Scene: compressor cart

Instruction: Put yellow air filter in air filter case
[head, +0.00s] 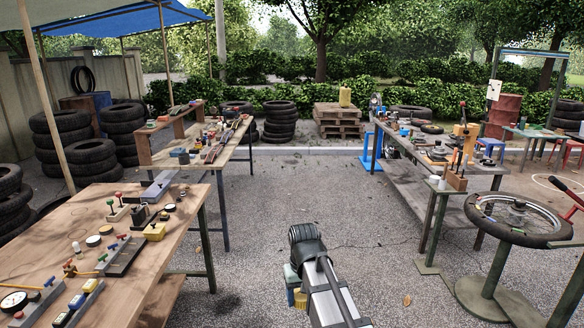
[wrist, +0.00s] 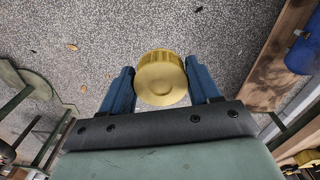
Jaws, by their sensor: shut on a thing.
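The yellow air filter (wrist: 160,84), a short ribbed cylinder, sits between the two blue fingers of my gripper (wrist: 159,68) in the wrist view. The fingers are shut on its sides, and it is held up above the gravel. In the head view my gripper (head: 295,285) is low in the middle, over open ground between the tables, with a bit of the yellow filter (head: 300,299) showing below my wrist. I cannot pick out the air filter case for certain in either view.
A wooden workbench (head: 150,272) with gauges, valves and small parts stands at the left. A long bench (head: 408,152) with tools runs along the right, with a wheel on a stand (head: 517,220) in front. Gravel (head: 290,190) between them is clear.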

